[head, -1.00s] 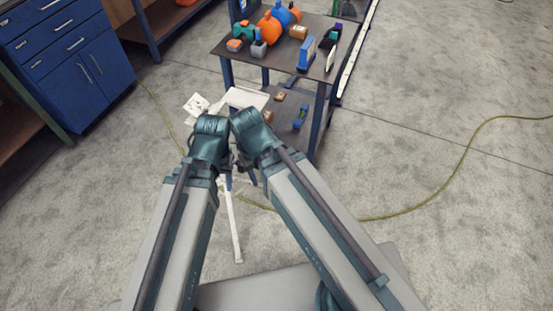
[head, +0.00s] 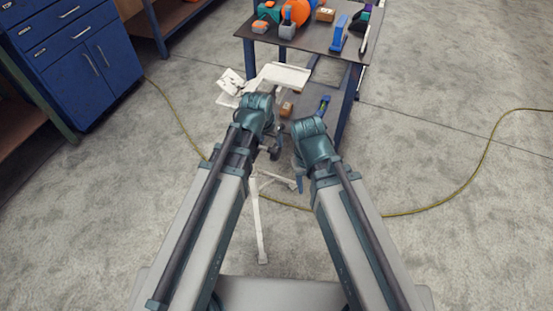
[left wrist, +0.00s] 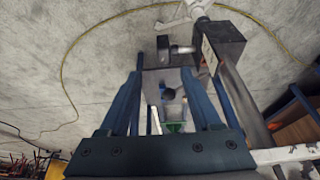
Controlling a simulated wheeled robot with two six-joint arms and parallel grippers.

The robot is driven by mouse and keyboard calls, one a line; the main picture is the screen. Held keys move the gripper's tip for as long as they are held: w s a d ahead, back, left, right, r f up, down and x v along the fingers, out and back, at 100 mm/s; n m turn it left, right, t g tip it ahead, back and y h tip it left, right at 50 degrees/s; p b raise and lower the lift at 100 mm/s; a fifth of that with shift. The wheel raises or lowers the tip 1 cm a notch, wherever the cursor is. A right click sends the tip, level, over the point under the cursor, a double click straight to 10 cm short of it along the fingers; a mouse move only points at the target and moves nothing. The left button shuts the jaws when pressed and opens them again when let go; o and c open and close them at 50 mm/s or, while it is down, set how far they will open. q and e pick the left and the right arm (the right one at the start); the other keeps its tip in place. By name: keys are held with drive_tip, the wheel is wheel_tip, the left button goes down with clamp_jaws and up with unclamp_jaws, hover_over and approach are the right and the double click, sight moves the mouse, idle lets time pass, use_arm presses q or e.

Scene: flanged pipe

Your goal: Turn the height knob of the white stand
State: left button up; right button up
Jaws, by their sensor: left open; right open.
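The white stand (head: 288,74) is ahead of me, its flat top tilted and its legs (head: 258,225) on the floor. In the left wrist view its post (left wrist: 235,90) runs through a dark collar block (left wrist: 226,42). A grey knob-like piece (left wrist: 183,49) sits beside that block, near the ends of my left gripper's blue fingers. My left gripper (left wrist: 165,95) is open; I cannot tell if it touches the knob. In the head view its fingers are mostly hidden behind my wrist. My right gripper (head: 298,182) is open, pointing down right of the stand.
A dark table (head: 300,38) with colourful items and a lower shelf stands just behind the stand, to the right. A blue drawer cabinet (head: 75,50) is at the far left. A yellow cable (head: 430,209) lies on the otherwise open floor.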

sight(275, 148)
use_arm(q)
drive_tip(key=b+x, duration=0.4)
drive_tip(key=x, duration=0.1)
drive_tip(key=w+b+x, duration=0.1)
drive_tip(key=b+x, duration=0.3)
drive_tip(key=x, duration=0.1)
drive_tip(key=b+x, duration=0.5)
drive_tip(key=shift+w+a+r, duration=0.1)
drive_tip(key=shift+w+r, duration=0.15)
drive_tip(key=shift+w, duration=0.05)
use_arm(e)
wheel_tip(275, 148, down, 14)
use_arm(q)
drive_tip(key=shift+c, duration=0.3)
clamp_jaws()
